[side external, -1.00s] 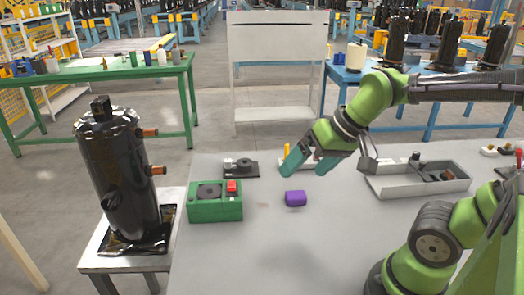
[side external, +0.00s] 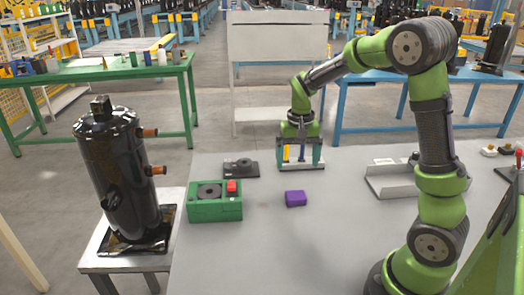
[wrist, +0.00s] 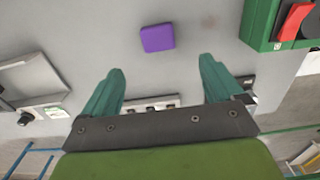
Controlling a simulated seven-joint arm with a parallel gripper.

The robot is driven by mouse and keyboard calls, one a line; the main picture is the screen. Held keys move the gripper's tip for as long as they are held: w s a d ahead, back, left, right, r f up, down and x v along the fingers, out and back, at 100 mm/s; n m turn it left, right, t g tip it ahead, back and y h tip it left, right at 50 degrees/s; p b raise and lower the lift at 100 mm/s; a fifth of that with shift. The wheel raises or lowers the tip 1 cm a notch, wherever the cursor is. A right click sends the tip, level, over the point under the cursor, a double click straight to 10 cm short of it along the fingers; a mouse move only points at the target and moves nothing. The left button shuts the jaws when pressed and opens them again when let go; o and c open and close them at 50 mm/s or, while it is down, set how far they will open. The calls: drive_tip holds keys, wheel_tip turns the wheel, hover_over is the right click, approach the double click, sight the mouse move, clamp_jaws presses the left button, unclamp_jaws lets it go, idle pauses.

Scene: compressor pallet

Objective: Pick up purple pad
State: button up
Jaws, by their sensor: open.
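The purple pad (side external: 296,198) lies flat on the grey table (side external: 260,260), right of the green box with a red block on it. In the wrist view the purple pad (wrist: 158,38) is near the top centre, beyond the fingertips and roughly in line with the gap between them. My gripper (side external: 301,166) points down behind the pad, over the back part of the table. Its green fingers are open and apart with nothing held, and they also show in the wrist view (wrist: 160,78). The pad is fully visible in both views.
The green box (side external: 215,208) stands left of the pad. A small dark part (side external: 241,168) lies behind it. A grey tray (side external: 390,182) is at right. Table in front of the pad is clear.

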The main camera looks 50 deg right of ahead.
hover_over(296, 194)
wheel_tip(296, 194, down, 6)
drive_tip(key=shift+w+a+f, duration=0.1)
drive_tip(key=shift+a+f, duration=0.05)
drive_tip(key=shift+f, duration=2.7)
drive_tip(key=c, duration=1.2)
drive_tip(key=shift+r, duration=0.45)
drive_tip(key=r, duration=0.3)
drive_tip(key=shift+s, duration=0.4)
drive_tip(key=s+a, duration=0.1)
drive_tip(key=s, duration=0.4)
drive_tip(key=s+a, duration=0.2)
drive_tip(key=s, duration=0.2)
drive_tip(key=s+a+r, duration=0.1)
drive_tip(key=s+a, duration=0.1)
drive_tip(key=s, duration=0.3)
drive_tip(key=shift+s, duration=0.35)
